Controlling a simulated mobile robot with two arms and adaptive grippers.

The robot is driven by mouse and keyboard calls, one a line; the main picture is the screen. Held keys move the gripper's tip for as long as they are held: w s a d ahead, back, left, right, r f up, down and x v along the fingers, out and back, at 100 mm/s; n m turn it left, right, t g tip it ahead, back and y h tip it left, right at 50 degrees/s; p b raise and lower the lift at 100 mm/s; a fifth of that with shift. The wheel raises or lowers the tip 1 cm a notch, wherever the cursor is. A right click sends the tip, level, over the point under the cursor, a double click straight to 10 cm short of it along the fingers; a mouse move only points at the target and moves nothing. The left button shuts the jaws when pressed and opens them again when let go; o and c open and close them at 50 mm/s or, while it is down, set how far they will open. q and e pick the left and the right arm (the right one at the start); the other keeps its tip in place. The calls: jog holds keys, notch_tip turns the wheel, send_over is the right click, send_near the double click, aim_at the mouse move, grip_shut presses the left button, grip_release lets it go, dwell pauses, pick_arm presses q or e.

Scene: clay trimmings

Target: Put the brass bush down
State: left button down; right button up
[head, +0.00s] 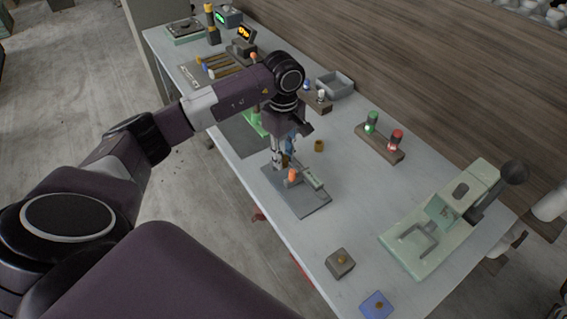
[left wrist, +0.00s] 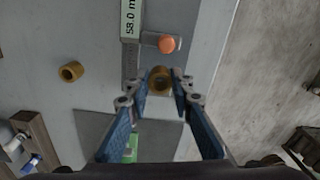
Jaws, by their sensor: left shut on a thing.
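My left gripper (head: 279,161) reaches down over the near part of the bench, pointing at the grey mat (head: 306,207). In the left wrist view its fingertips (left wrist: 160,84) are shut on a brass bush (left wrist: 160,76), a small ring with a dark hole. The held bush is mostly hidden by the fingers in the head view. Beside it is a measuring gauge (head: 313,181) with an orange knob (left wrist: 167,45) and a green display (left wrist: 130,18) starting "58.0". Another brass bush (head: 319,146) stands apart on the bench; it also shows in the left wrist view (left wrist: 70,71). My right gripper is not in view.
A pale green lever press (head: 440,225) stands at the right. A block with green and red lamps (head: 380,142) is behind. A grey block (head: 340,262) and a blue tile (head: 377,304) are at the front. A grey tray (head: 335,85) is farther back. Bare bench lies between.

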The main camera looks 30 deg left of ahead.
aim_at(283, 174)
pick_arm(q)
notch_tip(283, 174, down, 4)
jog(key=shift+r+p, duration=0.1)
jog(key=shift+p, duration=0.35)
jog(key=c, duration=2.1)
grip_release()
jog(key=shift+o, duration=0.6)
jog(key=shift+r, duration=0.1)
jog(key=shift+r+b, duration=0.3)
jog(key=shift+r, duration=0.05)
notch_tip(283, 174, up, 11)
jog(key=b, duration=0.3)
